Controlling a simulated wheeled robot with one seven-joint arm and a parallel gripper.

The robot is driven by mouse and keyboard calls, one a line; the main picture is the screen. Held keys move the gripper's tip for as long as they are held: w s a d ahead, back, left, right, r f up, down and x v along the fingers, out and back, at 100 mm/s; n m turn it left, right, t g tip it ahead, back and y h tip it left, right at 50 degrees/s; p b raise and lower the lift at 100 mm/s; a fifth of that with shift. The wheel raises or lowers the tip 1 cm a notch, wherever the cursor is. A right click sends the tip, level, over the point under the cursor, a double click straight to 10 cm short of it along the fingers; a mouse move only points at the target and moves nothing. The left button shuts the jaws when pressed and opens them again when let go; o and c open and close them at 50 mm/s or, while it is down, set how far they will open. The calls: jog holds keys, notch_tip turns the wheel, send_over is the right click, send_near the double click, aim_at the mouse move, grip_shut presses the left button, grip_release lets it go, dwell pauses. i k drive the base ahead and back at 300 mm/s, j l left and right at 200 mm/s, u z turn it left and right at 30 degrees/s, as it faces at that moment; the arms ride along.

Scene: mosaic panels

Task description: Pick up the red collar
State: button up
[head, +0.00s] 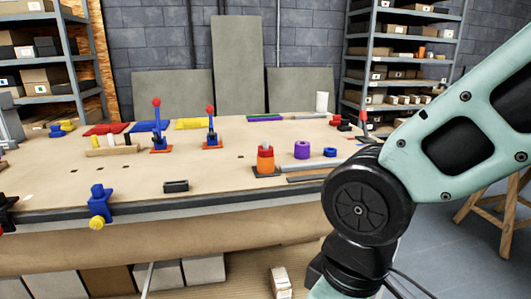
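A red ring-like piece (265,152), which looks like the red collar, sits on top of a wider orange piece (265,165) right of the middle of the workbench (225,180). Both are stacked on a small flat base, and a pale tip shows above the red piece. A purple collar (302,150) and a smaller blue collar (330,152) stand apart to the right of the stack. My gripper is out of view; only my arm shows, at the right, in front of the bench's right end.
Two blue toggle clamps with red knobs (156,125) (211,125) stand left of the stack. A small black block (176,186) lies near the front edge, and a blue-and-yellow vise (98,205) is at that edge. Red, blue and yellow mats lie behind. The front middle is mostly clear.

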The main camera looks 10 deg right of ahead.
aim_at(261, 153)
jog(key=i+j, duration=0.25)
jog(key=i, duration=0.15)
jog(key=i+j, duration=0.3)
jog(key=i+l+z, duration=0.05)
jog(key=i, duration=0.05)
